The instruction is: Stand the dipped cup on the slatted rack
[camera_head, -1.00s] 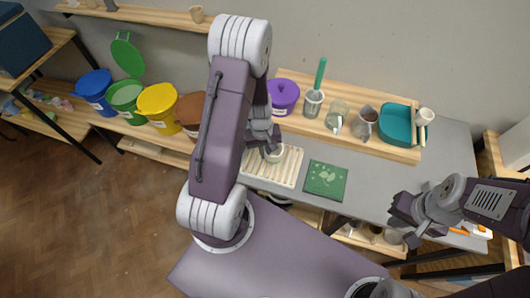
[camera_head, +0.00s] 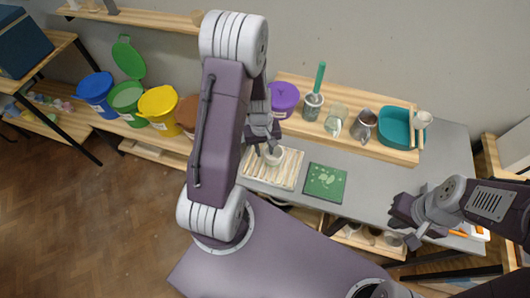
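The slatted rack (camera_head: 290,172), pale wood, lies on the grey worktop in the middle of the head view. A small pale cup (camera_head: 273,157) is at the rack's back edge, looking upright. It appears to rest on or just above the slats; I cannot tell which. My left gripper (camera_head: 266,148) is right at the cup, pointing down, with its fingertips at the cup's rim. My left arm hides part of the gripper, so its grip on the cup is unclear. My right gripper (camera_head: 403,230) is apart from everything over the front right of the worktop, its fingers spread and empty.
A green patterned tile (camera_head: 325,181) lies right of the rack. Behind stands a wooden shelf with a purple tub (camera_head: 283,98), a brush pot (camera_head: 312,106), jugs (camera_head: 363,125) and a teal basin (camera_head: 396,127). Coloured buckets (camera_head: 159,105) stand at left. Worktop right of the tile is clear.

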